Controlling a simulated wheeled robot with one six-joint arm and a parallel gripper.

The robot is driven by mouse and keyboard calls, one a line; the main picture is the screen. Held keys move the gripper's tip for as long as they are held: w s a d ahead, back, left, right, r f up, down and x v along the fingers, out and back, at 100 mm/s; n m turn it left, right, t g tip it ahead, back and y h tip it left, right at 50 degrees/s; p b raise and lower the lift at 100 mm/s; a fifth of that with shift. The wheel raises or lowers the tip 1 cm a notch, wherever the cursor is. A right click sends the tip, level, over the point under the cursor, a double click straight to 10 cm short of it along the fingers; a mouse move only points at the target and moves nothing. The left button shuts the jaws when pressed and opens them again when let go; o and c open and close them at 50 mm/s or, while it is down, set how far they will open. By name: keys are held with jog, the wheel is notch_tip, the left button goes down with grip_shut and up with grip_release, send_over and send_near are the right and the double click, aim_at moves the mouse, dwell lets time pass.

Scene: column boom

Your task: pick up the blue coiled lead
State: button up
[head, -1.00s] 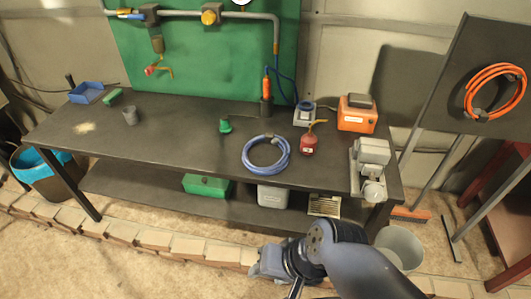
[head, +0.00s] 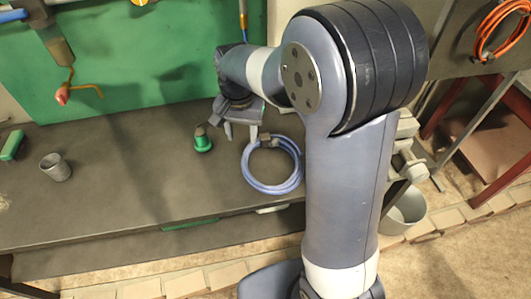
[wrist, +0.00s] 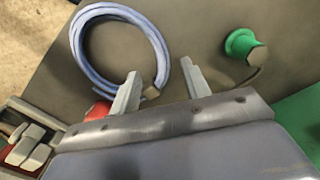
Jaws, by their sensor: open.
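The blue coiled lead (head: 248,176) lies flat on the dark workbench (head: 110,185), near its front edge. It is a ring of pale blue loops with a dark tie at its far side. In the wrist view the coil (wrist: 88,62) is at the upper left, beyond the fingertips. My gripper (head: 242,132) is at the far side of the coil in the head view. Its two fingers stand apart in the wrist view (wrist: 158,75), with a small brownish tie on the coil between them. I cannot tell the exact height of the fingers above the bench.
A green cone-shaped piece (head: 202,142) stands just left of the coil. A grey cup (head: 55,167) and a green block (head: 12,145) are farther left. A grey vise-like machine (head: 408,155) is at right, partly behind my arm. The bench between cup and cone is clear.

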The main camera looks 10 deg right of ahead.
aim_at(246, 155)
jog(key=shift+w+f, duration=0.2)
jog(key=shift+f, duration=0.25)
notch_tip(246, 155, down, 4)
jog(key=shift+s+r, duration=0.1)
jog(key=shift+r, duration=0.05)
jog(key=shift+w+d+f+p, duration=0.15)
jog(key=shift+f+p, duration=0.3)
jog(key=shift+f, duration=1.1)
jog(key=shift+w+d+f+p, duration=0.1)
jog(key=shift+f+p, duration=0.3)
jog(key=shift+f, duration=1.15)
jog(key=shift+s, duration=0.1)
jog(key=shift+c, duration=0.6)
grip_shut()
